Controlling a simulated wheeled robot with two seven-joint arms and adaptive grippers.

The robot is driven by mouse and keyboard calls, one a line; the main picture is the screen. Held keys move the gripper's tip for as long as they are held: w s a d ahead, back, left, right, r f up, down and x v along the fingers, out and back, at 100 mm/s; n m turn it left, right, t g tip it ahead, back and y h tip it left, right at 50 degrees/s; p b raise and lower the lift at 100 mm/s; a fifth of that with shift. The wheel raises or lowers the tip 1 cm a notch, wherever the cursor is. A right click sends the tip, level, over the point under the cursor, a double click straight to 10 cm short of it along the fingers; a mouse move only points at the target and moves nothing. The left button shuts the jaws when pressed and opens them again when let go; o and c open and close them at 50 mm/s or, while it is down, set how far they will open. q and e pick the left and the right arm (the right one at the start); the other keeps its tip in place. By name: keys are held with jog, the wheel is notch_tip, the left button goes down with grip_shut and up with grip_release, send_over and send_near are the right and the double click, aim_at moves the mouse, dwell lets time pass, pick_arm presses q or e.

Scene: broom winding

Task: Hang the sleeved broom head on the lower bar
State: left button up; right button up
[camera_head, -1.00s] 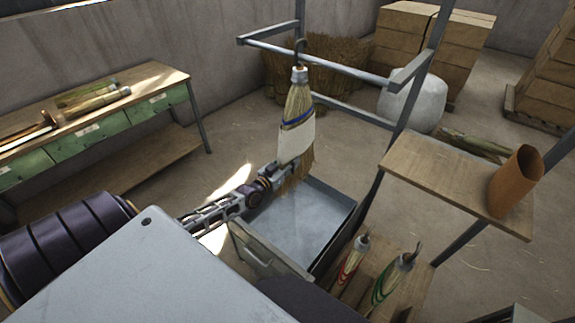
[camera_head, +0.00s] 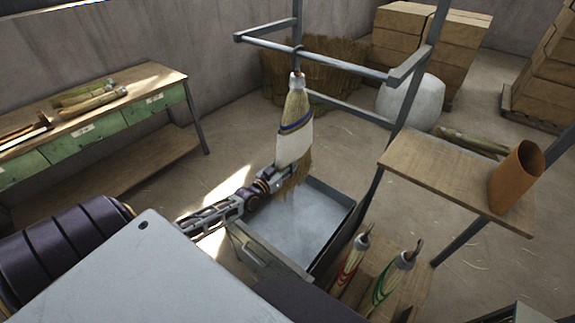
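The sleeved broom head (camera_head: 293,137) hangs upright in the middle of the view, straw-coloured with a white sleeve, a blue band and a metal cap. The hook (camera_head: 298,54) on its top overlaps the front bar (camera_head: 340,65) of the metal rack; whether it bears on the bar I cannot tell. My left gripper (camera_head: 282,178) is at the lower end of the sleeve and appears shut on it; its fingertips are partly hidden by the sleeve and bristles. My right gripper is not in view.
A grey metal tray (camera_head: 350,218) lies below the broom head. Two broom heads with red (camera_head: 350,265) and green (camera_head: 388,283) bands stand at the lower right. A wooden shelf (camera_head: 440,172) holds an orange tube (camera_head: 514,178). Another rack bar (camera_head: 350,110) runs behind.

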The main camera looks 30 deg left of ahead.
pick_arm(q)
jog(key=o, duration=0.3)
jog(key=shift+f, duration=0.15)
jog(key=shift+s, duration=0.25)
jog(key=shift+s+a, duration=0.15)
jog(key=shift+s, duration=1.75)
jog(key=shift+s+a, duration=0.15)
jog(key=shift+s, duration=1.75)
jog(key=shift+s+a, duration=0.15)
jog(key=shift+s, duration=1.75)
